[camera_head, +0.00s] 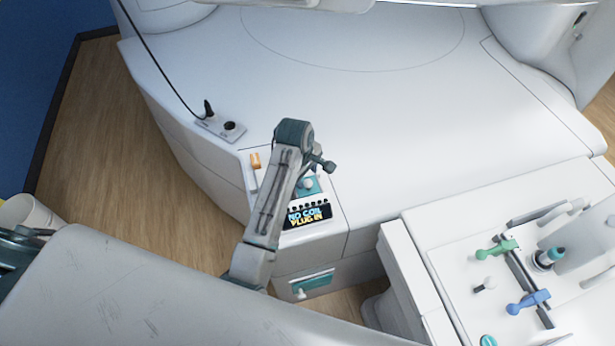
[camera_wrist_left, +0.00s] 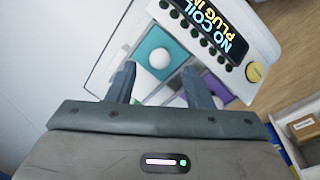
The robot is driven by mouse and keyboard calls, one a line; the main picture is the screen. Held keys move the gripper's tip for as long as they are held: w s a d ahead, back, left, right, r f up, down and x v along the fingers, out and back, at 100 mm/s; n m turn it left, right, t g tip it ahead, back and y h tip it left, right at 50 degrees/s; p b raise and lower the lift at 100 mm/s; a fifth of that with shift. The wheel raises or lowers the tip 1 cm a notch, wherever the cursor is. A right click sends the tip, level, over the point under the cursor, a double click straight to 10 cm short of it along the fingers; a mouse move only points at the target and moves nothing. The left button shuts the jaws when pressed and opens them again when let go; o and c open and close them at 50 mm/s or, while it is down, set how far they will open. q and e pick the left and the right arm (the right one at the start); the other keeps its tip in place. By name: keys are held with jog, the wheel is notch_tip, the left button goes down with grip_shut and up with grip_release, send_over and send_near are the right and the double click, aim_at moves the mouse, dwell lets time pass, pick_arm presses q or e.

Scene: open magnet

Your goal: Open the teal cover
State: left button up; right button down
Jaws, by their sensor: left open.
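A teal cover (camera_head: 314,188) with a round white knob lies on the console's sloped top, just above the display reading "NO COIL PLUG IN". In the left wrist view, the teal cover (camera_wrist_left: 150,45) shows beyond my left fingers, with its white knob (camera_wrist_left: 159,58) between them in the picture. My left gripper (camera_wrist_left: 158,70) is open, with its two fingers apart and nothing held. In the head view, my left arm reaches over the console and partly hides the cover. I cannot tell whether a finger touches the knob. My right gripper is not in view.
A second teal panel (camera_head: 315,281) with a white knob is on the console's front. A socket plate with a cable (camera_head: 220,127) sits at the table's left edge. A white cart (camera_head: 450,270) with green and blue handles stands at right. An open box (camera_wrist_left: 300,125) shows at right.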

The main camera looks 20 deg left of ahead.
aim_at(308, 182)
pick_arm(q)
jog(key=shift+w+d+f+p, duration=0.1)
jog(key=shift+w+f+p, duration=0.1)
jog(key=shift+f, duration=0.8)
jog(key=shift+w+d+f+p, duration=0.1)
jog(key=shift+w+f+p, duration=0.05)
jog(key=shift+f, duration=0.85)
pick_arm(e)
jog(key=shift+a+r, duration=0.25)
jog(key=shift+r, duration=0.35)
